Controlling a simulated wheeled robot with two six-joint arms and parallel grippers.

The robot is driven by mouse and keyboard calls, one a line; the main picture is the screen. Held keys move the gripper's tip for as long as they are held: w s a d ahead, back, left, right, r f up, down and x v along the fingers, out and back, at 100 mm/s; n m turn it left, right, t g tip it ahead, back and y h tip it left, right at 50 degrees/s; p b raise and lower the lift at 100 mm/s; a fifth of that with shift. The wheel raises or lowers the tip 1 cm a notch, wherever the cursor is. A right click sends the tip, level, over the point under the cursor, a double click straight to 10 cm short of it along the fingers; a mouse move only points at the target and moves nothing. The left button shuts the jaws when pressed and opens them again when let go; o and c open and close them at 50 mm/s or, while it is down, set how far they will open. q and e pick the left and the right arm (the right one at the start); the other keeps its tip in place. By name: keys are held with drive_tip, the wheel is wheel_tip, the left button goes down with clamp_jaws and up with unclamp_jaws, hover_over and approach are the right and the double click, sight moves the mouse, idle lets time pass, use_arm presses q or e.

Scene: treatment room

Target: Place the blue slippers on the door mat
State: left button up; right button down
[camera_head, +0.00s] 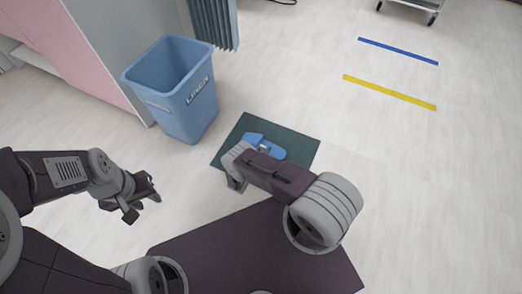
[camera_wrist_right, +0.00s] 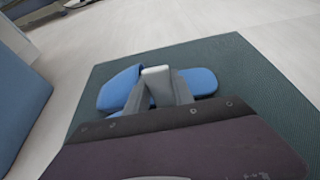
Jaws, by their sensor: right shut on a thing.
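The door mat (camera_head: 300,150) is a dark green rectangle on the floor in front of my base; its bare weave also shows in the right wrist view (camera_wrist_right: 262,75). The blue slippers (camera_head: 277,153) are over the mat, partly covered by my right gripper (camera_head: 263,149). In the right wrist view, blue parts (camera_wrist_right: 202,80) show on both sides of the fingers, which are shut on them. I cannot tell whether this is one slipper or a pair, or whether it touches the mat. My left gripper (camera_head: 142,205) is open and empty, left of the mat above the floor.
A blue linen bin (camera_head: 190,105) stands just beyond the mat's left side. A blue curtain (camera_head: 213,22) hangs behind it. Blue (camera_head: 398,51) and yellow (camera_head: 388,92) floor strips lie at upper right, with a wheeled cart (camera_head: 412,8) beyond. Floor right of the mat is clear.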

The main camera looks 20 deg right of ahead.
drive_tip(key=c, duration=1.5)
unclamp_jaws()
drive_tip(key=shift+f, duration=0.15)
drive_tip(key=o, duration=0.4)
